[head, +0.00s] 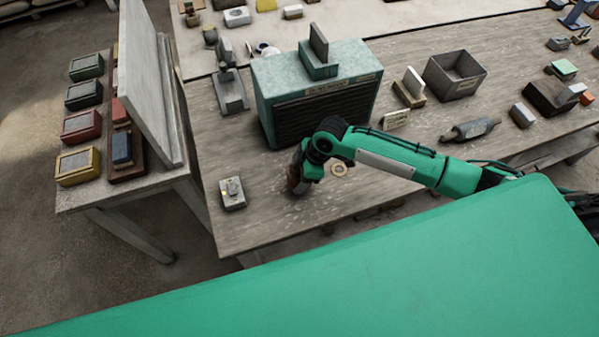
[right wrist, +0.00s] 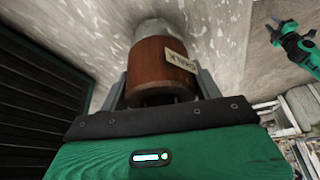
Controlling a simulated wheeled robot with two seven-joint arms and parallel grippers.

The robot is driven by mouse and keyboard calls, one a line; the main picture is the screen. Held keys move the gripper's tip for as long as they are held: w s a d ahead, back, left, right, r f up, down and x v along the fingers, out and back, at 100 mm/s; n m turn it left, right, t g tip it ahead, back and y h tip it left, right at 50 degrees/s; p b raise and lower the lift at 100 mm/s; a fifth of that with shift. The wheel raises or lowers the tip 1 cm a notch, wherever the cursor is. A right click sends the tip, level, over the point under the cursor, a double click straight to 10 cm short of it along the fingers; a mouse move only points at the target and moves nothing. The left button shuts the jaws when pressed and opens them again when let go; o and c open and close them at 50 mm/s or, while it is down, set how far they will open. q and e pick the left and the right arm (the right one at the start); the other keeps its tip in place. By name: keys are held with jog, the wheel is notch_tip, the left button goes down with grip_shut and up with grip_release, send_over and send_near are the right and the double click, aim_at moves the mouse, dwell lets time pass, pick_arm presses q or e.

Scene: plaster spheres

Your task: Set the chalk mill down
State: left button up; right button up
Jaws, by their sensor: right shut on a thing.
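The chalk mill (right wrist: 163,65) is a brown wooden cylinder with a grey metal end and a pale label. It fills the middle of the right wrist view, between the two grey fingers of my right gripper (right wrist: 165,88), which is shut on it. In the head view the mill (head: 294,184) shows only as a small dark brown part below my right gripper (head: 300,176), over the front of the grey worktable (head: 270,222). I cannot tell whether it touches the tabletop. My left gripper (right wrist: 276,27) shows small at the right of the right wrist view; its opening is unclear.
A teal cabinet with a dark slatted front (head: 320,105) stands just behind my right gripper.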

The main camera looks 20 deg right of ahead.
jog(key=shift+p, duration=0.5)
dwell(0.8)
jog(key=shift+f+b, duration=0.35)
jog(key=shift+f, duration=0.3)
dwell(0.6)
jog(key=o, duration=1.2)
jog(key=shift+o, duration=0.2)
jog(key=shift+r+p, duration=1.95)
jog(key=shift+r, duration=0.1)
jog(key=shift+f, duration=0.1)
